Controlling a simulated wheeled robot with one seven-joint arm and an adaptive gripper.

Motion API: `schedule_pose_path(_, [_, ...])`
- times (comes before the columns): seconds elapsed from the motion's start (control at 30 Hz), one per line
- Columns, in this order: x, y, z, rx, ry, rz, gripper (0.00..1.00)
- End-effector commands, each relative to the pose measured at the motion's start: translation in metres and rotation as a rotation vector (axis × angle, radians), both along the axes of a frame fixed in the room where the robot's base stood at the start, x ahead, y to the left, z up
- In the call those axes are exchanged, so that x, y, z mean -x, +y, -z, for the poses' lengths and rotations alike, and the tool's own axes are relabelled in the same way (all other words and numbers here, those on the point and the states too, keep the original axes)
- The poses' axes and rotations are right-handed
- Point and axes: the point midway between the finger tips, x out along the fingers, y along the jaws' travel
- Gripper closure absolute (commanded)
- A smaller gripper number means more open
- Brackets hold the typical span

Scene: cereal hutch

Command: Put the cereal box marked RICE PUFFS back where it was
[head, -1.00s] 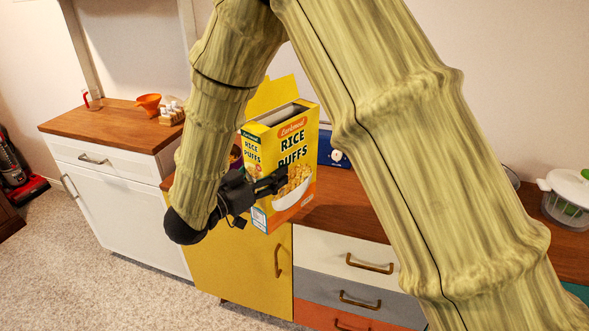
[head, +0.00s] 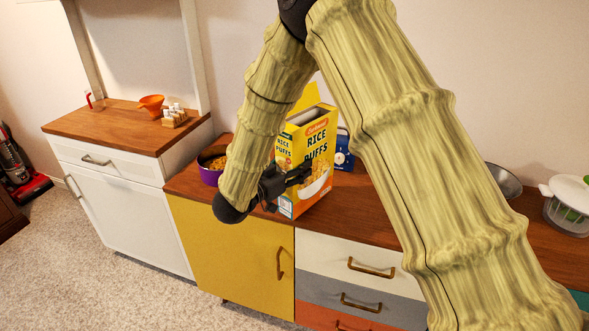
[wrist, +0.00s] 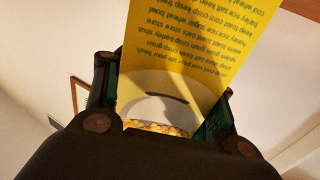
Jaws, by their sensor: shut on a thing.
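The yellow RICE PUFFS cereal box (head: 316,150) is upright with its top flap open, at the wooden counter (head: 400,205) above the yellow cabinet door. My gripper (head: 288,180) is shut on the box from the left side, low on it. Whether the box's base touches the counter I cannot tell. In the wrist view the box (wrist: 180,60) stands between the fingers (wrist: 165,115), its printed panel facing the camera. My arm covers part of the counter in the head view.
A purple bowl of cereal (head: 211,175) stands left of the box, partly behind my arm. A blue item (head: 343,150) is behind the box. A metal bowl (head: 503,180) and a white-lidded container (head: 568,205) stand at the right. An orange funnel (head: 152,104) is on the left cabinet.

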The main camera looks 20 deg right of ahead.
Motion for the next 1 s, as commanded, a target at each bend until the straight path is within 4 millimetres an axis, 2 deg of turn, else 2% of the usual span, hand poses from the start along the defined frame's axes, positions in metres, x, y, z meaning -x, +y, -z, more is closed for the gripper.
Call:
schedule_pose_path(0.17, [0.0, 0.0, 0.015, 0.0, -0.001, 0.0, 0.85])
schedule_pose_path(0.57, [0.0, 0.001, 0.02, 0.0, -0.001, 0.0, 0.85])
schedule_pose_path(0.6, [0.0, 0.001, 0.02, 0.0, -0.001, 0.0, 0.44])
schedule_pose_path(0.7, [0.0, 0.001, 0.02, 0.0, -0.002, 0.0, 0.26])
schedule_pose_path(1.0, [0.0, 0.0, 0.019, 0.0, -0.002, 0.0, 0.24])
